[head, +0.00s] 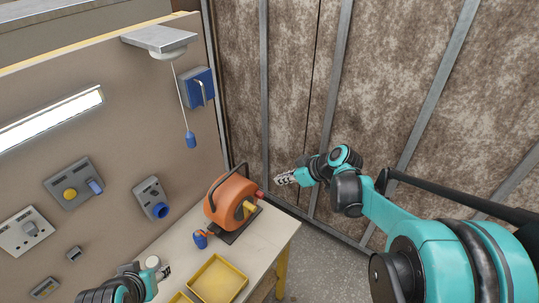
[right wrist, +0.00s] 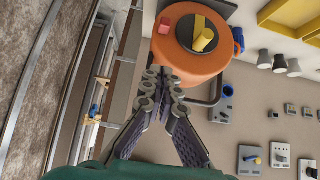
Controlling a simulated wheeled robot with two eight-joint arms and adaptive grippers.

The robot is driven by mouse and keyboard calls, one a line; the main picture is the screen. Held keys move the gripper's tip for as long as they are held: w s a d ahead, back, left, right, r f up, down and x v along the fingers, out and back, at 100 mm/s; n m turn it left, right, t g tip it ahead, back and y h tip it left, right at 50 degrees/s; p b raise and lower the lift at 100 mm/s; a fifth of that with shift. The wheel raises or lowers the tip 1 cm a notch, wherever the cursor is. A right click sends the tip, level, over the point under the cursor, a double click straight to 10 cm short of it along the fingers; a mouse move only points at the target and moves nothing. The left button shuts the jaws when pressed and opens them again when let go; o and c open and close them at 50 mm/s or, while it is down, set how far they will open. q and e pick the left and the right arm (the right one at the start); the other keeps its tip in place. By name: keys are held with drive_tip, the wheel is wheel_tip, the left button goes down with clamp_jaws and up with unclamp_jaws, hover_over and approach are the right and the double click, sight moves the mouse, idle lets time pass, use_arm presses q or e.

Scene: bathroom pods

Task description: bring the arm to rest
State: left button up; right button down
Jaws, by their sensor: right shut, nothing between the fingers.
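My right gripper (head: 284,179) is in the air to the right of the table, in front of the brown wall. In the right wrist view its fingers (right wrist: 164,76) are together at the tips, with nothing between them. My right arm reaches in from the right. My left gripper (head: 163,272) is low at the left, near the table's front area; it is small and partly hidden, so its jaw state is unclear.
An orange reel (head: 228,203) stands on the table (head: 268,240), left of my right gripper. Yellow trays (head: 219,278) lie at the table's front. A blue pull-cord handle (head: 191,139) hangs above. The panel carries switches and sockets. Grey floor is clear at right.

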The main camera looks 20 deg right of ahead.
drive_tip(key=s+a+f+m+h+b, duration=0.1)
drive_tip(key=s+f+m+h+b, duration=0.1)
drive_tip(key=s, duration=0.8)
drive_tip(key=s+a+f+m+h+b, duration=0.2)
drive_tip(key=s+f+m+b, duration=0.3)
drive_tip(key=s, duration=0.5)
drive_tip(key=shift+s+a+f+m+h+b, duration=0.2)
drive_tip(key=shift+a+f+m+h+b, duration=0.1)
drive_tip(key=shift+f+h+b, duration=0.6)
drive_tip(key=shift+f, duration=0.1)
